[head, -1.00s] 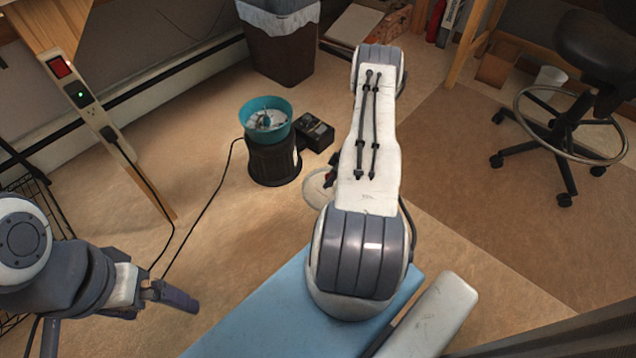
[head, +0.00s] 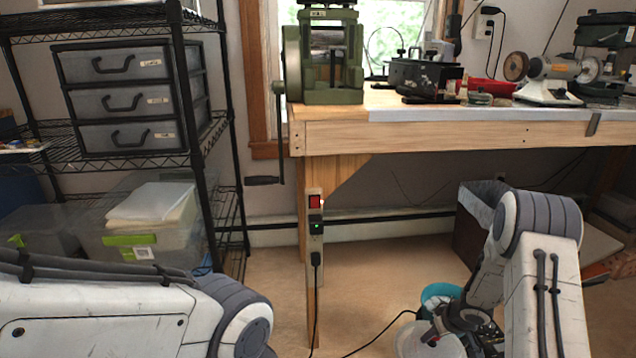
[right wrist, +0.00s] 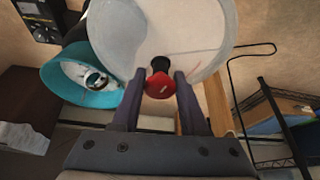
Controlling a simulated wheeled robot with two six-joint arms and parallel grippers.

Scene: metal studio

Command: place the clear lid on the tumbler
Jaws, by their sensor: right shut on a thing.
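My right gripper (head: 436,334) is shut on the dark and red knob (right wrist: 160,82) of the clear lid (head: 414,346). In the right wrist view the round lid (right wrist: 200,30) fills the top middle, beyond the fingers (right wrist: 160,84). The tumbler is a teal bowl (head: 437,292), partly hidden behind my right arm and the lid in the head view. In the right wrist view the tumbler's bowl (right wrist: 62,84) lies left of the lid, open, with a pale inside and a central fitting. The lid is beside the bowl in both pictures. My left gripper is out of view.
A wooden workbench (head: 400,135) with a green machine (head: 325,60) stands ahead. A wire shelf (head: 215,130) with drawers and bins is at left. A waste bin (head: 470,232) stands behind the tumbler. A power strip (head: 315,225) hangs from the bench; a cord runs across the floor.

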